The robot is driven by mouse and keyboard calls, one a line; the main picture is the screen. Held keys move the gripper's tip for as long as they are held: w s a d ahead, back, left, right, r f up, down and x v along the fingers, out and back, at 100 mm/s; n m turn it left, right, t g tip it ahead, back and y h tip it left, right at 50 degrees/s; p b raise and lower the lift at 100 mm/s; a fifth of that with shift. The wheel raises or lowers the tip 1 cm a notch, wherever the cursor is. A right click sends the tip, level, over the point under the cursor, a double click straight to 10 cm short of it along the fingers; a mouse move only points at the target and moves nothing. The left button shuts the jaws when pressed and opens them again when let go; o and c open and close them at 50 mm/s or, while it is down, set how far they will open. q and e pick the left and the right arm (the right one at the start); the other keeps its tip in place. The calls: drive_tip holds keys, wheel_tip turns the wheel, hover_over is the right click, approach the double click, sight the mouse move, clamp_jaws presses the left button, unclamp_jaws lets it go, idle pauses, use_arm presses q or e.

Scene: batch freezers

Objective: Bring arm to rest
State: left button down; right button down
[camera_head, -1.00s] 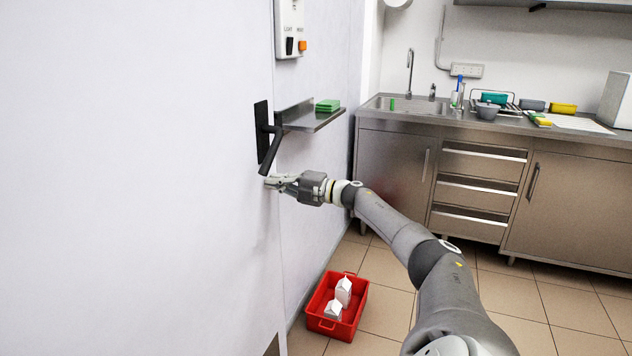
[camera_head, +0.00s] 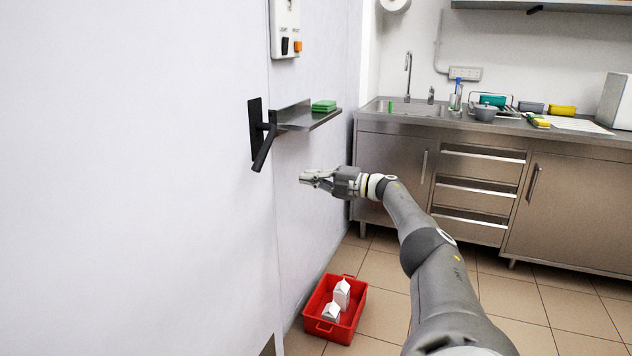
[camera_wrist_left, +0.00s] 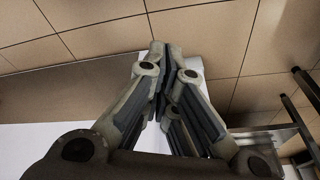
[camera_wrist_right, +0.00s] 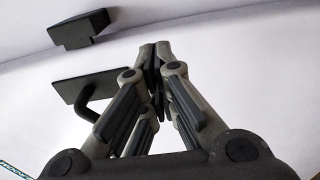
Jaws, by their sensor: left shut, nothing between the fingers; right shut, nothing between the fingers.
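My right gripper (camera_head: 306,178) is shut and empty in the head view. It points left, in front of the white wall, apart from the black door handle (camera_head: 264,150) and to its lower right. In the right wrist view its fingertips (camera_wrist_right: 154,46) are together, with a dark handle and plate (camera_wrist_right: 88,90) to their left. My left gripper (camera_wrist_left: 167,45) shows only in the left wrist view, shut with nothing between the fingers, over a tiled floor. The left arm is outside the head view.
A metal shelf (camera_head: 305,119) with green pads (camera_head: 324,105) juts from the wall above my right gripper. A red crate (camera_head: 350,324) with white cartons (camera_head: 342,293) stands on the floor. A steel sink counter (camera_head: 440,126) is behind. Tiled floor between them is mostly clear.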

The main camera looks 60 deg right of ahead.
use_arm(q)
drive_tip(key=shift+w+r+b, duration=0.25)
drive_tip(key=shift+r+b, duration=0.1)
drive_tip(key=shift+r, duration=1.1)
drive_tip(key=shift+w+r+b, duration=0.2)
drive_tip(key=shift+r+b, duration=0.15)
drive_tip(key=shift+r, duration=1.1)
drive_tip(key=shift+s, duration=0.1)
